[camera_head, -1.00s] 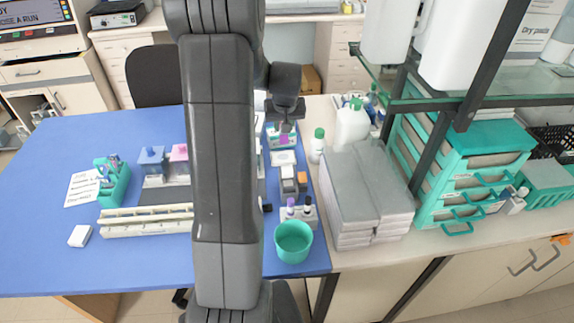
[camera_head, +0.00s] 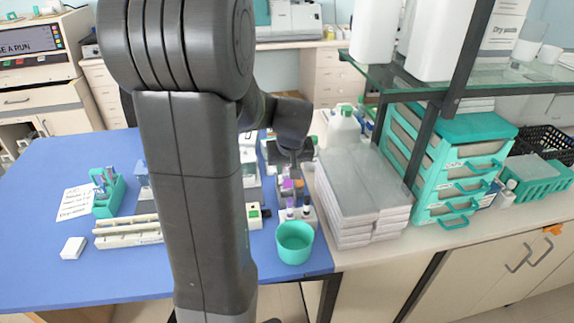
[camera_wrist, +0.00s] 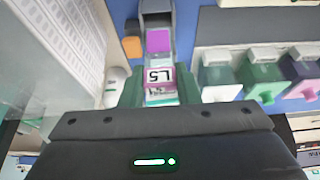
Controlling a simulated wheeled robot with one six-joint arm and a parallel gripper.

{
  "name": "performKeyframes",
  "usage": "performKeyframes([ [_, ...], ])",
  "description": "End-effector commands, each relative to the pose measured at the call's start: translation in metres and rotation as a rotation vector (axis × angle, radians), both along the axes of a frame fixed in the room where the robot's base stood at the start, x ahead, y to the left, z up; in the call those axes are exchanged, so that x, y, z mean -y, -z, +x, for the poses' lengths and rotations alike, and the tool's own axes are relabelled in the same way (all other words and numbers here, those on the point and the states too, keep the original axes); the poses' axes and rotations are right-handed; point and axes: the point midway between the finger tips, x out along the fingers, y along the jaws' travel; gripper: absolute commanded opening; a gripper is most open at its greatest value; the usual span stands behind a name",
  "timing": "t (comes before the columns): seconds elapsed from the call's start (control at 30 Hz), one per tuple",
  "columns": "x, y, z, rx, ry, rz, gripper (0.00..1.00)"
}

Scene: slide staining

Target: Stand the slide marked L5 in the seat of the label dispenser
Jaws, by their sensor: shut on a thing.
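The slide marked L5 (camera_wrist: 159,76) has a white label with a pink edge. My gripper (camera_wrist: 161,90) is shut on it, with one green finger on each side, in the wrist view. A grey device with a purple patch (camera_wrist: 158,40) stands just beyond the slide; it looks like the label dispenser, but its seat cannot be made out. A gap between slide and device cannot be judged. In the head view my gripper (camera_head: 293,160) is low over the right part of the blue table, just behind the purple patch (camera_head: 287,184); the slide is not distinct there.
Lidded staining jars (camera_wrist: 262,72) stand to the right in the wrist view. Stacked grey-topped boxes (camera_head: 362,195) stand close on the right.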

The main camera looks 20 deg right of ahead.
Motion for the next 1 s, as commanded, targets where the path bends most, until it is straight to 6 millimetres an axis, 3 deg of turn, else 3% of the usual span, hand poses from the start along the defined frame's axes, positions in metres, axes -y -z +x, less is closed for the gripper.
performKeyframes([
  [0.6,0.000,0.046,0.000,0.000,0.000,0.000,0.06],
  [1.0,0.000,0.053,0.000,0.000,0.000,0.000,0.06],
])
